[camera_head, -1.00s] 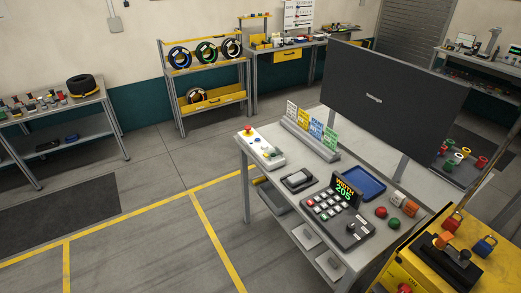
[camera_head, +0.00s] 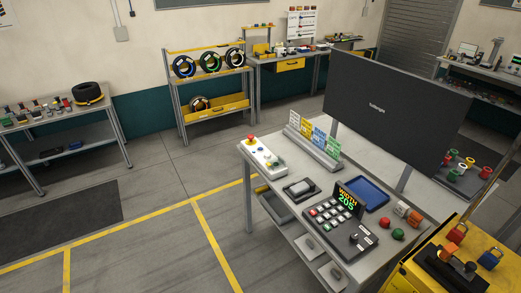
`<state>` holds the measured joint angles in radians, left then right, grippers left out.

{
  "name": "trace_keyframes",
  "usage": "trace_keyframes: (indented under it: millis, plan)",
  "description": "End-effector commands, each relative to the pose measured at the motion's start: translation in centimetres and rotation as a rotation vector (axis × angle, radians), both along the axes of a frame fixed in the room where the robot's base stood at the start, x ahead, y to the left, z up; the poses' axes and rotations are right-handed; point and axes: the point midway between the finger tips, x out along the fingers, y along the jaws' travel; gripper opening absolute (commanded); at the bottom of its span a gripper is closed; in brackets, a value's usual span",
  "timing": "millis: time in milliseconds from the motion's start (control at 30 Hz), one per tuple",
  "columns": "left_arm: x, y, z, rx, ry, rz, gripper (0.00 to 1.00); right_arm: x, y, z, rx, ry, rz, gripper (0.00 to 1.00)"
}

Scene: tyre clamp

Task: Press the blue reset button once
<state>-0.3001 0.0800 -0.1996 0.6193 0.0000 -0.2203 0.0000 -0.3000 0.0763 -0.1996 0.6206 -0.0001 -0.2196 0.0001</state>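A white control box (camera_head: 271,165) lies at the far left corner of the grey workbench (camera_head: 262,193). A red mushroom button (camera_head: 250,137) stands at its far end. A small blue button (camera_head: 260,149) appears on its top, nearer than the red one; it is too small to tell its exact shape or any label. Other small coloured buttons sit further along the box. Neither of my grippers shows in this view, and nothing covers the box.
The bench also carries a keypad with a "WIDTH 205" display (camera_head: 347,198), a blue tray (camera_head: 372,191), coloured cards (camera_head: 313,137) and a large dark monitor (camera_head: 400,108). A yellow cabinet (camera_head: 425,285) stands at the right front. The floor left of the bench is clear.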

Motion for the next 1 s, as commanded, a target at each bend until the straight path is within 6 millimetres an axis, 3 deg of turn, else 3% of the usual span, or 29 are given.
trace_keyframes:
  millis: [33,100,1000]
  plan:
    - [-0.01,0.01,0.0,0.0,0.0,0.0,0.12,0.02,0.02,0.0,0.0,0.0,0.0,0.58]
    - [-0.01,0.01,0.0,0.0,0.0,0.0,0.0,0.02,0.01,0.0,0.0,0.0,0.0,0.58]
    - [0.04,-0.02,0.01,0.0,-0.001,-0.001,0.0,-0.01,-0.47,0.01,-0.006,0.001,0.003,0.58]
